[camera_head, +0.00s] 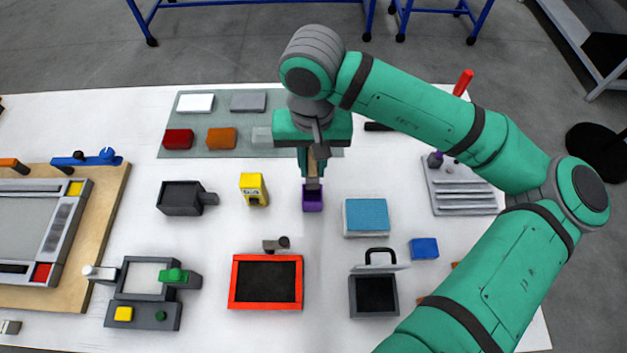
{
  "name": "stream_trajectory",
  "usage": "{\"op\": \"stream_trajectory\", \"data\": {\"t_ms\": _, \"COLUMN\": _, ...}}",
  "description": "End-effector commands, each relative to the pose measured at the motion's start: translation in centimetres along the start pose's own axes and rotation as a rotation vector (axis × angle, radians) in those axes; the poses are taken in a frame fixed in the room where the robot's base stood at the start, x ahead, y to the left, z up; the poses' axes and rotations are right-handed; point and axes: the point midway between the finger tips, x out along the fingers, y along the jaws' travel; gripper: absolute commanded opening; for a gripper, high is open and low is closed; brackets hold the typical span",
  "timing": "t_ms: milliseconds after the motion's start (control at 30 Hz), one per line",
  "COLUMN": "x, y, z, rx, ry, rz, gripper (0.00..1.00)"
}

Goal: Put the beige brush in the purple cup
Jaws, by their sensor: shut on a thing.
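The purple cup (313,203) stands on the white table near the middle of the view. My gripper (313,178) points down right at the cup's far side, with its fingertips at or just above the cup's rim. It is shut on the beige brush (316,163), whose tan part shows between the green fingers. The brush's lower end is hidden by the fingertips and the cup, so I cannot tell how far it reaches inside.
A yellow block-like object (254,189) and a dark grey box (181,198) stand left of the cup. A blue-topped box (366,217) stands to its right. A red-framed tray (265,282) lies nearer. A grey-green mat (220,105) with coloured blocks lies behind.

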Motion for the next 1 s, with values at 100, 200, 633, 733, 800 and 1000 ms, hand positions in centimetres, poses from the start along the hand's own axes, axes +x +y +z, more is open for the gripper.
{"op": "stream_trajectory", "data": {"t_ms": 100, "x": 1.9, "y": -0.2, "z": 0.1, "rx": -0.002, "ry": -0.003, "rz": -0.002, "gripper": 0.0}}
{"op": "stream_trajectory", "data": {"t_ms": 200, "x": 2.8, "y": -0.2, "z": 0.0, "rx": -0.003, "ry": -0.002, "rz": -0.002, "gripper": 0.0}}
{"op": "stream_trajectory", "data": {"t_ms": 633, "x": 6.8, "y": 0.2, "z": 0.0, "rx": 0.005, "ry": 0.0, "rz": -0.001, "gripper": 0.0}}
{"op": "stream_trajectory", "data": {"t_ms": 733, "x": 6.8, "y": 0.2, "z": 0.0, "rx": 0.004, "ry": 0.001, "rz": 0.0, "gripper": 0.0}}
{"op": "stream_trajectory", "data": {"t_ms": 800, "x": 6.8, "y": 0.2, "z": 0.0, "rx": 0.004, "ry": 0.001, "rz": 0.0, "gripper": 0.0}}
{"op": "stream_trajectory", "data": {"t_ms": 1000, "x": 7.1, "y": 0.1, "z": 0.0, "rx": 0.003, "ry": 0.0, "rz": 0.0, "gripper": 0.21}}
